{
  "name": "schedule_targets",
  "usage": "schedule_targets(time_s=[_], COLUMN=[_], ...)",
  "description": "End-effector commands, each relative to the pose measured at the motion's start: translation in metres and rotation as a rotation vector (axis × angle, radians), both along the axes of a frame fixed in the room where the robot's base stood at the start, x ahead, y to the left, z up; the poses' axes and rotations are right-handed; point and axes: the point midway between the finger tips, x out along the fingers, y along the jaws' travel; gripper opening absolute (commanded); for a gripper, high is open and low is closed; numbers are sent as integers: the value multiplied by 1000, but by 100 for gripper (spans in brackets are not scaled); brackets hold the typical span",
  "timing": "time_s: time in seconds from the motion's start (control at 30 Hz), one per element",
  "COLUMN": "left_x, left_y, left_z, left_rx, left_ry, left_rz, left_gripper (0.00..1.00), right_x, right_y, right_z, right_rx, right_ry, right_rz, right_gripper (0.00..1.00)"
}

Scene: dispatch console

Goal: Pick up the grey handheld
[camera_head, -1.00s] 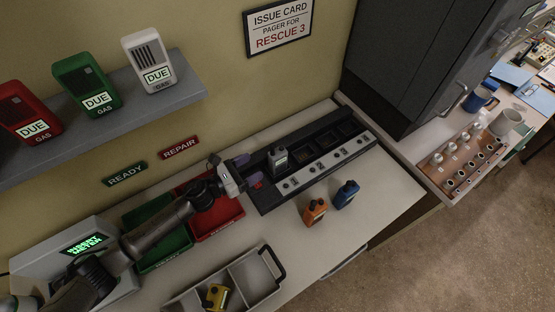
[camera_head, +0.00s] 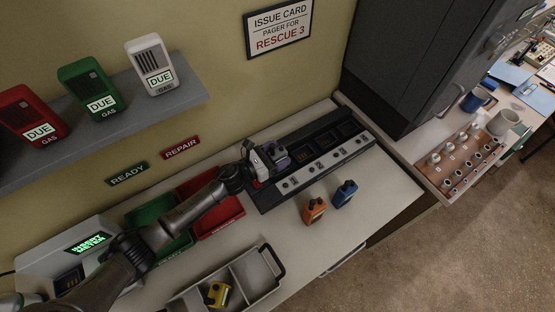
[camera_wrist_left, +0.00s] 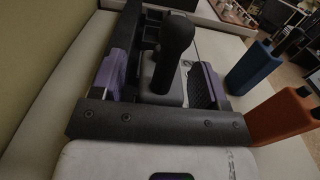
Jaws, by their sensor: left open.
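The grey handheld (camera_head: 281,157) stands upright in a slot of the black charger rack (camera_head: 333,126). It also shows in the left wrist view (camera_wrist_left: 163,83), with its thick black antenna (camera_wrist_left: 175,42) rising toward the camera. My left gripper (camera_head: 272,158) is at the handheld in the head view. In the left wrist view its purple-padded fingers (camera_wrist_left: 160,80) are open, one on each side of the handheld. I cannot tell whether the pads touch it. My right gripper is not in view.
An orange handheld (camera_head: 314,211) and a blue handheld (camera_head: 345,194) stand on the counter in front of the rack. Red (camera_head: 224,214) and green (camera_head: 167,252) trays lie to the left. A grey bin (camera_head: 255,266) holds a yellow handheld (camera_head: 217,294). A dark cabinet stands at the back right.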

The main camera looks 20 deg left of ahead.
Motion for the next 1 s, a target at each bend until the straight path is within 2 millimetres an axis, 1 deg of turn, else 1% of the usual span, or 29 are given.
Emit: schedule_targets(time_s=[0.23,0.9,0.93,1.0], left_x=[1,1,1,1], left_y=[0,0,0,0], left_z=[0,1,1,1], left_rx=[0,-1,-1,-1], left_ry=[0,-2,-2,-2], left_rz=[0,0,0,0], left_gripper=[68,4,1,1], right_x=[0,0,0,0], right_y=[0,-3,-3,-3], right_z=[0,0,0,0], right_rx=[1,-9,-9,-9], right_ry=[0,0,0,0], right_rz=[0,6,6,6], right_gripper=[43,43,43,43])
